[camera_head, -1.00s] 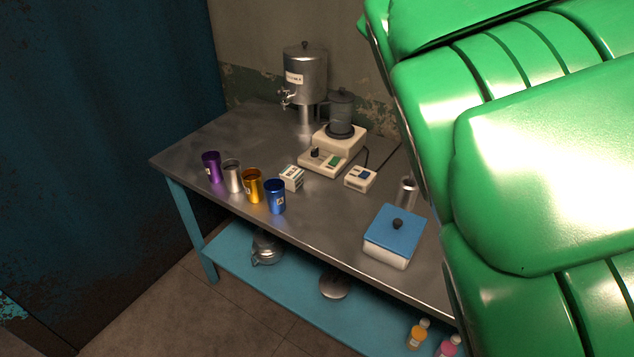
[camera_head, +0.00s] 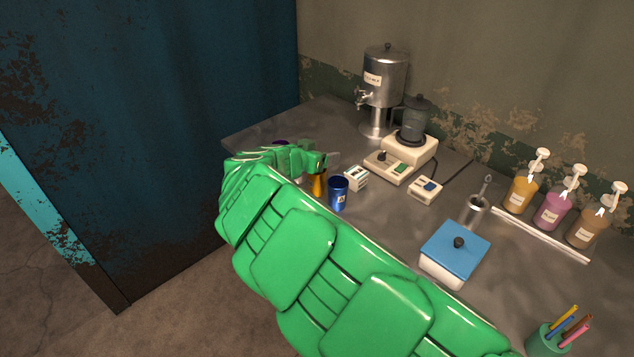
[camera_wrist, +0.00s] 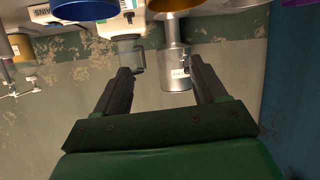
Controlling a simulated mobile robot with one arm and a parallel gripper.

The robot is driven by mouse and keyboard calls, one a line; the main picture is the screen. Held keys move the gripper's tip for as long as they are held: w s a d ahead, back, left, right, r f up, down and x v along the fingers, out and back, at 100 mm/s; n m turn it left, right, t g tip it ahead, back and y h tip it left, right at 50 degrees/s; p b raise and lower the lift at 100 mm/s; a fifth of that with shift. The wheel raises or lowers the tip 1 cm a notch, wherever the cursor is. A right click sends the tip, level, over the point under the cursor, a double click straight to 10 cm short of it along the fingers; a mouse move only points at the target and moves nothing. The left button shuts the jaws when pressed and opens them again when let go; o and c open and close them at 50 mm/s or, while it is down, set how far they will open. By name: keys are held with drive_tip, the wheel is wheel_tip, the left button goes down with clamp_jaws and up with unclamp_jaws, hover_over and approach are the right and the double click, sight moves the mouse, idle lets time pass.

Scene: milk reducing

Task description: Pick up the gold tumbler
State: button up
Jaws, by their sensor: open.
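The gold tumbler (camera_head: 319,186) stands on the metal table in the head view, partly hidden behind my green arm. In the wrist view, which looks upside down, the gold tumbler (camera_wrist: 174,4) shows at the top edge, cut off by the frame. My gripper (camera_wrist: 160,70) is open, with its two dark fingers apart and nothing between them. In the head view my gripper (camera_head: 326,158) is at about the gold tumbler's top, mostly hidden by the arm. I cannot tell the exact gap between them.
A blue tumbler (camera_head: 338,192) stands close to the right of the gold one. A purple tumbler (camera_head: 280,142) is mostly hidden. A small box (camera_head: 356,178), a hotplate (camera_head: 390,168) and a metal dispenser (camera_head: 384,80) stand behind.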

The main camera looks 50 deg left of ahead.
approach(312, 186)
drive_tip(key=w+a+r, duration=0.1)
drive_tip(key=w+a, duration=0.1)
drive_tip(key=w, duration=0.2)
drive_tip(key=f, duration=0.2)
drive_tip(key=shift+d+f+m+g+y, duration=0.3)
drive_tip(key=shift+d+m, duration=0.1)
drive_tip(key=shift+w+d+f, duration=0.2)
drive_tip(key=shift+d+f, duration=0.05)
drive_tip(key=shift+f, duration=0.2)
drive_tip(key=shift+w+f, duration=0.1)
drive_tip(key=shift+w, duration=0.05)
drive_tip(key=shift+r+x, duration=0.2)
drive_tip(key=shift+x, duration=1.65)
drive_tip(key=shift+r+x, duration=0.25)
drive_tip(key=shift+x, duration=1.6)
drive_tip(key=shift+w, duration=0.2)
drive_tip(key=shift+c, duration=0.5)
drive_tip(key=c, duration=0.7)
drive_tip(key=shift+o, duration=0.2)
